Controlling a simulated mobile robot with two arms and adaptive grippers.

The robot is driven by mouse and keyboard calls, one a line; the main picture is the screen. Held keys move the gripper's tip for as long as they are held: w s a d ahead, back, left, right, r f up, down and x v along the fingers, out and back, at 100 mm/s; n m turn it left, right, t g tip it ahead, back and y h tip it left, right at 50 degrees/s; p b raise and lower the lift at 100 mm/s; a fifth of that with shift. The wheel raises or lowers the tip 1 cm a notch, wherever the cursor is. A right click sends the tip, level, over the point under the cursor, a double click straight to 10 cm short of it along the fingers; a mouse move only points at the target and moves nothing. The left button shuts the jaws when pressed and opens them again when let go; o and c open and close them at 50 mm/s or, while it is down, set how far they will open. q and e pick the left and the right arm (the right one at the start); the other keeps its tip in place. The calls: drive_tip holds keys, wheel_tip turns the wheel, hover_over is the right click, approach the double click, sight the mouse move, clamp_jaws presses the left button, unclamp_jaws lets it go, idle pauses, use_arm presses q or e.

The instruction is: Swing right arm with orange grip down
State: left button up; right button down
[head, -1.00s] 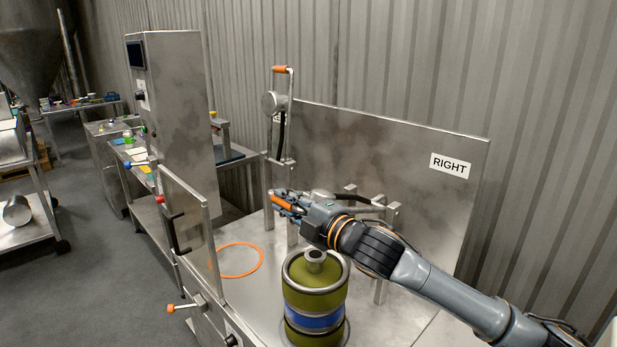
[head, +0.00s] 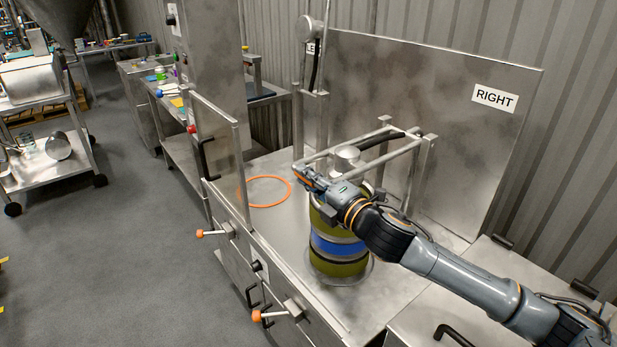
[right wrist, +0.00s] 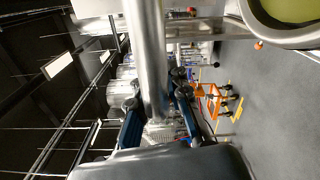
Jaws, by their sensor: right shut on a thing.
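The right swing arm (head: 343,150) is a metal bar frame with a round metal head (head: 344,158) in it, and lies close over the can. My right gripper (head: 310,180) is shut on its orange grip (head: 303,175) at the front end. In the right wrist view a steel bar (right wrist: 148,60) runs between the fingers (right wrist: 158,112). The olive can with a blue band (head: 338,246) stands upright beneath; my gripper and wrist hide part of its top. Its rim (right wrist: 285,35) shows in the wrist view. My left gripper is out of view.
The left swing arm (head: 316,60) stands upright behind. A clear guard door (head: 221,150) with a black handle stands at left. An orange ring (head: 265,191) is on the worktop. Levers with orange knobs (head: 259,316) stick out in front. The RIGHT-labelled panel (head: 440,110) closes the back.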

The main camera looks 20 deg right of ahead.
drive_tip(key=shift+f, duration=0.35)
drive_tip(key=c, duration=1.3)
unclamp_jaws()
drive_tip(key=shift+r, duration=0.25)
use_arm(q)
drive_tip(key=shift+s, duration=0.1)
use_arm(e)
wheel_tip(320, 180, up, 10)
drive_tip(key=shift+w+f, duration=0.1)
drive_tip(key=shift+f, duration=0.1)
drive_tip(key=shift+d, duration=0.15)
